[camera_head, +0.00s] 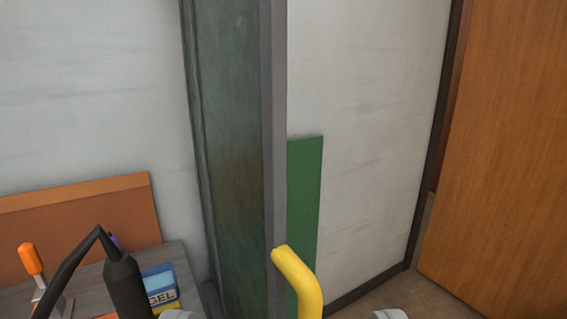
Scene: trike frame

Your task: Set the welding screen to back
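The welding screen (232,130) is a dark green, see-through panel in a grey frame, standing upright in the middle of the view and seen at a steep angle. A yellow bent handle (300,280) sits at the lower part of its near grey edge post. My gripper (282,315) shows only as two pale fingertips at the bottom edge, wide apart, one left and one right of the handle in the picture. It is open, and nothing is seen between the tips except the handle beyond. The lower end of the handle is cut off by the frame.
At the lower left, a grey bench (180,262) carries an orange-handled clamp (33,262), a black torch (126,288) and a blue box (160,285). A brown board (85,220) stands behind. A green strip (304,190) is on the white wall. A wooden panel (505,150) stands right.

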